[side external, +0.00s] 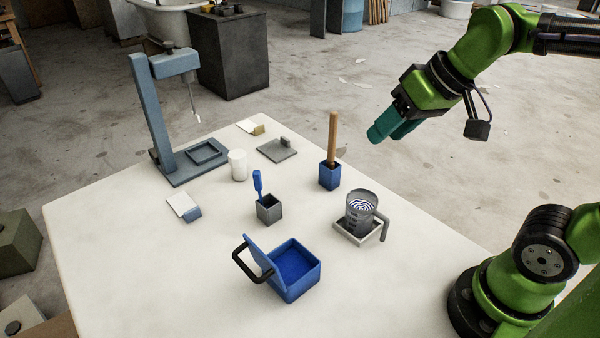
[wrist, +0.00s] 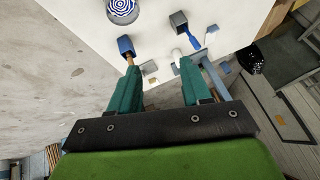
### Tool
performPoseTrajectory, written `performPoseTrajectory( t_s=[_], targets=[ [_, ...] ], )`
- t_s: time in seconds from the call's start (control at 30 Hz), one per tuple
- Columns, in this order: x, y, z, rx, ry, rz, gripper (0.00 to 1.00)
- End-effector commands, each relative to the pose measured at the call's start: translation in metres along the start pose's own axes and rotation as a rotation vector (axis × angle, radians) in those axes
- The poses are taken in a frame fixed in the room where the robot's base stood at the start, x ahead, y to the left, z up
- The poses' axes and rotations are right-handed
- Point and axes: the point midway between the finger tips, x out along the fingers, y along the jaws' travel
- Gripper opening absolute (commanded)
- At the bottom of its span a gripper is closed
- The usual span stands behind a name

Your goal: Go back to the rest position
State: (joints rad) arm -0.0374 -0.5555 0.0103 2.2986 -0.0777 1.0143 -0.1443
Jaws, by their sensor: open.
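My gripper (side external: 391,138) is raised in the air off the table's right back edge in the side view, well clear of everything on the table. In the wrist view my gripper (wrist: 158,80) shows two teal fingers set wide apart with nothing held between them. In the side view the fingers overlap. The white table (side external: 130,270) lies below and to the left of my gripper.
The table holds a blue open-lidded box (side external: 293,268), a patterned cup (side external: 361,208) on a tray, a blue holder (side external: 330,176) with a wooden stick, a grey holder (side external: 269,209) with a blue brush, a white cylinder (side external: 238,165) and a blue-grey stand (side external: 150,110). Air around my gripper is free.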

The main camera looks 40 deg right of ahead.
Motion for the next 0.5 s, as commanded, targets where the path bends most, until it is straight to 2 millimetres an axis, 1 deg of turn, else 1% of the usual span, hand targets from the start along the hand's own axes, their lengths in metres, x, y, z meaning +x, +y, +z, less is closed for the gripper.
performPoseTrajectory(
  t_s=[0.03,0.1,0.2,0.3,0.5],
  targets=[
    [-0.002,0.006,0.013,0.053,0.033,-0.007,0.48],
    [-0.001,0.012,0.025,0.113,0.062,-0.017,0.48],
    [0.000,0.017,0.035,0.166,0.088,-0.026,0.48],
    [0.001,0.019,0.039,0.186,0.097,-0.029,0.48],
    [0.001,0.019,0.039,0.185,0.096,-0.029,0.48]
  ],
)
